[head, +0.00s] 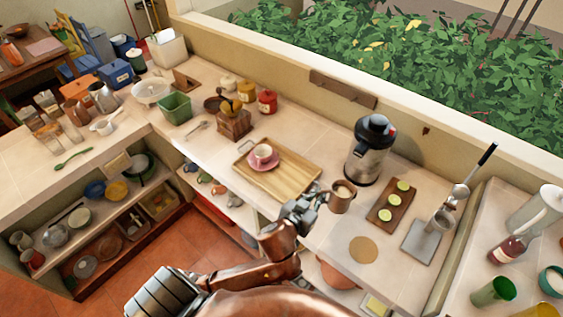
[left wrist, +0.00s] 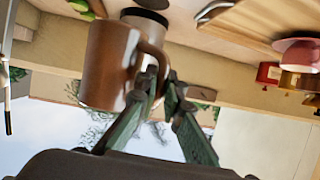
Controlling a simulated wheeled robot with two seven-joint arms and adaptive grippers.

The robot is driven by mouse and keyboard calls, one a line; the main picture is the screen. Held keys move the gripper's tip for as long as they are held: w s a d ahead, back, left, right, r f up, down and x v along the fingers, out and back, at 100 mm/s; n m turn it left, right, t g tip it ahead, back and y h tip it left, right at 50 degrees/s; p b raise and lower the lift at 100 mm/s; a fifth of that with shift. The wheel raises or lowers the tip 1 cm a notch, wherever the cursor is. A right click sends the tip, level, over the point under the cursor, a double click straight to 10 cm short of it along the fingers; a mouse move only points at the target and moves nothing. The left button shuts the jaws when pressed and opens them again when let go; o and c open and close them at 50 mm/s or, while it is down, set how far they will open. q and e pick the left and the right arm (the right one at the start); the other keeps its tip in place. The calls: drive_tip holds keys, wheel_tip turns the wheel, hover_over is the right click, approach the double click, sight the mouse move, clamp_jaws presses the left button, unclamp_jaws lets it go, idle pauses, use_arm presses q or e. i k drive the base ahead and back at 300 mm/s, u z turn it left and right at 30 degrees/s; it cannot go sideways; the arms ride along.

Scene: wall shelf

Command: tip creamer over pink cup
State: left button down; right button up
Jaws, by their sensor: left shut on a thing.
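The creamer is a small brown pitcher (head: 342,200); its open top faces up in the head view, so it looks about upright. My left gripper (head: 325,196) is shut on its handle and holds it at the tray's right end. In the left wrist view the creamer (left wrist: 108,68) shows large, with the green-grey fingers (left wrist: 165,88) at its handle. The pink cup (head: 264,151) stands on a pink saucer (head: 263,163) on the wooden tray (head: 293,186), left of the creamer and apart from it. My right gripper is out of view.
A steel flask (head: 366,160) stands just behind the creamer. A board with lime slices (head: 386,214) and a metal plate (head: 421,241) lie to the right. A round coaster (head: 363,250) lies in front. A red jar (head: 267,102) stands behind the tray.

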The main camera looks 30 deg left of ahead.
sight(262, 152)
drive_tip(key=u, duration=0.4)
drive_tip(key=k, duration=0.55)
drive_tip(key=u, duration=0.9)
drive_tip(key=i, duration=0.75)
drive_tip(key=z, duration=0.65)
